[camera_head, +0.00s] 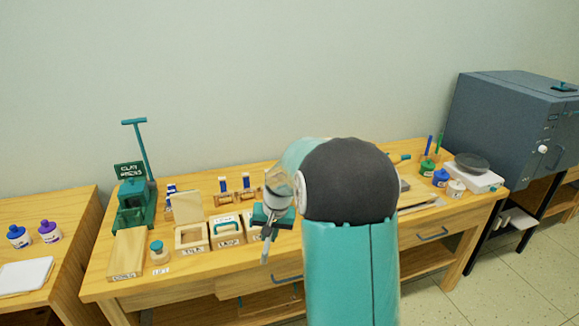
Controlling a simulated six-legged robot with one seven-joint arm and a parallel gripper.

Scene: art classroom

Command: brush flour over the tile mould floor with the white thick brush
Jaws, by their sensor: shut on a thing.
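The tile mould (178,240) is a pale wooden box near the front of the table, left of centre, with a raised lid or panel at its back. Its floor shows through the square opening. My gripper (265,236) is to the right of the mould, apart from it, near the table's front edge. It is shut on a slim pale thing (264,254) that points down, probably the white thick brush; its tip is small and unclear. I cannot make out flour anywhere. My arm hides the middle of the table.
Right of the tile mould stands a box with a teal handle (228,227). A small teal-lidded jar (159,257), a wooden block (127,255) and a green clay press (134,203) stand left. Blue-topped items (223,185) stand behind. Paint jars (441,178) and a grey kiln (507,127) are right.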

